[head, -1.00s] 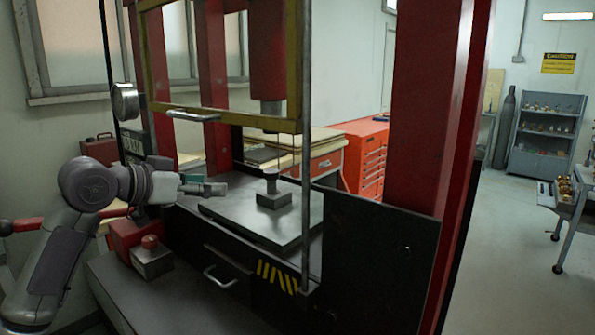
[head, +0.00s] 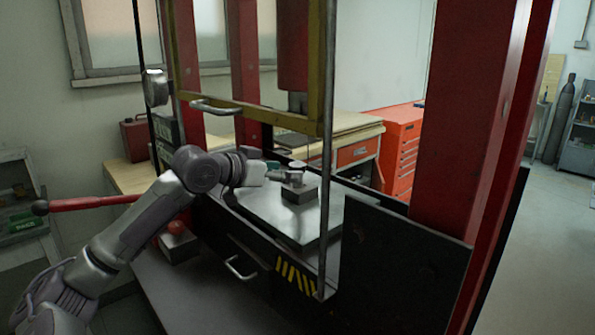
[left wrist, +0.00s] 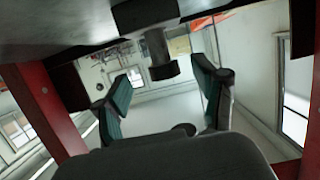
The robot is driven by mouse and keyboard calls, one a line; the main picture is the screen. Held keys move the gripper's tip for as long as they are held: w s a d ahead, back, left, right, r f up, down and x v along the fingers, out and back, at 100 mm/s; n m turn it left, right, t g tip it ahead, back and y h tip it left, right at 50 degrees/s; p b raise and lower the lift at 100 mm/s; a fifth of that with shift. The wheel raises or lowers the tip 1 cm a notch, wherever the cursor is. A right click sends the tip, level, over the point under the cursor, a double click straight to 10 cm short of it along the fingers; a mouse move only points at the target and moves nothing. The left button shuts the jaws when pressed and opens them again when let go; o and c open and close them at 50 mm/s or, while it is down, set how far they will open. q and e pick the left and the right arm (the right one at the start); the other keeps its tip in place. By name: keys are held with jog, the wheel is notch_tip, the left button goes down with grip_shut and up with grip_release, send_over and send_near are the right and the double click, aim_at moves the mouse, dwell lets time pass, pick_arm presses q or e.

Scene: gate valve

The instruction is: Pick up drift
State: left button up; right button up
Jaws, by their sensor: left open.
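The drift (head: 299,166) is a short grey rod with a wider head. It stands upright on a dark block (head: 301,194) on the press bed (head: 255,211). My left gripper (head: 287,174) is beside the drift at about its height, reaching in from the left; it partly covers the drift. The left wrist view is upside down. There the drift (left wrist: 157,50) hangs from the top, between the lines of the two open teal-padded fingers (left wrist: 166,95). It seems ahead of the tips; I cannot tell whether anything touches. My right gripper is not in view.
The yellow guard frame (head: 225,108) with its handle hangs above my left arm. The ram (head: 293,45) is above the drift. A red press column (head: 462,110) and dark panel (head: 405,262) stand at right. A red lever (head: 95,202) is at left.

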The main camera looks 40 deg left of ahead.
aim_at(291, 168)
pick_arm(q)
jog(key=shift+w+r+p, duration=0.15)
jog(key=shift+w+p, duration=0.15)
jog(key=shift+w, duration=0.15)
jog(key=shift+p+x, duration=0.65)
jog(key=shift+x, duration=0.4)
jog(key=shift+p+x, duration=0.45)
jog(key=shift+x, duration=0.5)
jog(key=shift+a, duration=0.1)
grip_shut()
